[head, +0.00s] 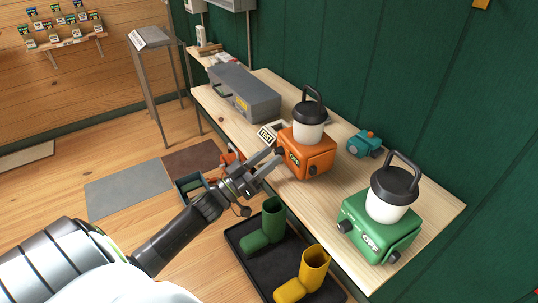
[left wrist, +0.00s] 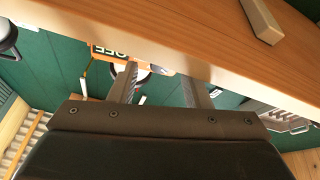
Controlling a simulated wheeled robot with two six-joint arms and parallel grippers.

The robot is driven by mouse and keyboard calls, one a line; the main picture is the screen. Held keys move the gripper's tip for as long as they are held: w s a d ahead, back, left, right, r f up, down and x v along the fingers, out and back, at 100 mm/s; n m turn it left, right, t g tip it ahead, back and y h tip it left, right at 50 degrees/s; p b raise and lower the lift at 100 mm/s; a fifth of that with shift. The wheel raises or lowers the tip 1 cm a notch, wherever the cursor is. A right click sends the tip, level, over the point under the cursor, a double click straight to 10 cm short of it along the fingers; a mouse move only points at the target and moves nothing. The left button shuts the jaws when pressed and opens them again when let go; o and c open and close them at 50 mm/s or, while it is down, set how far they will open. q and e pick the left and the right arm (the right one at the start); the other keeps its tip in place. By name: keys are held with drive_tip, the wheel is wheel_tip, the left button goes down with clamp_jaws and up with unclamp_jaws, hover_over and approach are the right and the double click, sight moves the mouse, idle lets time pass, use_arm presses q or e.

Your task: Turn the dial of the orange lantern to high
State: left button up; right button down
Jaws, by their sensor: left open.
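The orange lantern (head: 318,160), with a white globe and a black top handle, stands on the wooden bench in the head view. Its front label reads OFF (head: 294,158). Dark knobs sit on either side of the label; the right one (head: 313,170) shows clearly. My left gripper (head: 270,166) is open and empty, just left of the lantern's front, fingers pointing toward it. Whether it touches a knob cannot be told. In the left wrist view, which looks upside down, the lantern's label (left wrist: 111,51) shows beyond the open fingers. My right gripper is out of view.
The wooden bench (head: 440,208) also holds a green lantern (head: 375,240) marked OFF, a small teal object (head: 365,144), a TEST sign (head: 266,136) and a grey toolbox (head: 243,92). Green and yellow boots stand on a black tray (head: 257,275) below the bench front.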

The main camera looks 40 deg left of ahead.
use_arm(q)
drive_tip(key=shift+w+d+r, duration=0.15)
drive_tip(key=shift+w, duration=0.2)
drive_tip(key=shift+c, duration=0.3)
clamp_jaws()
